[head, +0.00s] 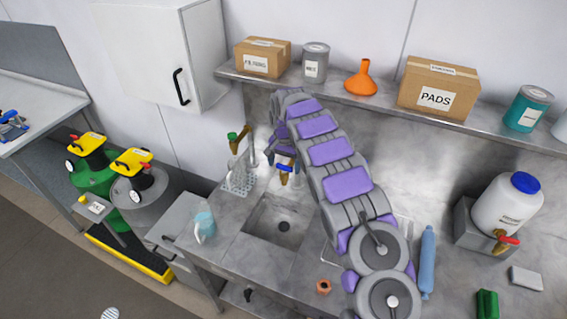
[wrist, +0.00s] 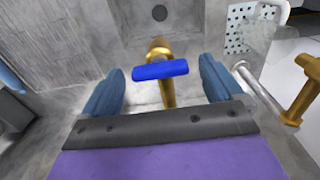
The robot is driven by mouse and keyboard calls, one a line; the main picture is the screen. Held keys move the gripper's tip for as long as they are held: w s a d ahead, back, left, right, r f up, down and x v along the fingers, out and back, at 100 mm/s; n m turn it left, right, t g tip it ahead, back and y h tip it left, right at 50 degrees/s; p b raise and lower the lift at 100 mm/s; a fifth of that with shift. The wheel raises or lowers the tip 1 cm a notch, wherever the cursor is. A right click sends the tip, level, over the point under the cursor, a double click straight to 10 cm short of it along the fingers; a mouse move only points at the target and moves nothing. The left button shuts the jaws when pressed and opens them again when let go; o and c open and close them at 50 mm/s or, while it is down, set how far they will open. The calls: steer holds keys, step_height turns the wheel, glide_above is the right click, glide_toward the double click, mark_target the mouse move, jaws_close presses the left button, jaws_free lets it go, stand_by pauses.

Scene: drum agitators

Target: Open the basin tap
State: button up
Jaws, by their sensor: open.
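The basin tap is brass with a blue bar handle (wrist: 160,70). In the wrist view the handle lies crosswise between my open jaws, with a finger on each side and a visible gap to both. My gripper (wrist: 162,85) is open and holds nothing. In the head view the tap (head: 285,169) shows behind the basin (head: 264,231), with my gripper (head: 283,155) right at it; my arm hides part of the area. The basin drain also shows at the top of the wrist view. I see no water flowing.
A second brass tap with a green handle (head: 232,137) stands left, beside a pipe and a perforated rack (head: 238,181). A jug (head: 204,223) sits on the counter's left. A shelf (head: 390,102) with boxes, tins and an orange funnel (head: 361,78) runs above. A white canister (head: 507,205) stands right.

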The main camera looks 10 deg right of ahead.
steer(key=shift+d, duration=0.15)
steer(key=shift+c, duration=0.2)
steer(key=shift+d, duration=0.1)
steer(key=c, duration=0.3)
steer(key=shift+a, duration=0.25)
steer(key=c, duration=0.7)
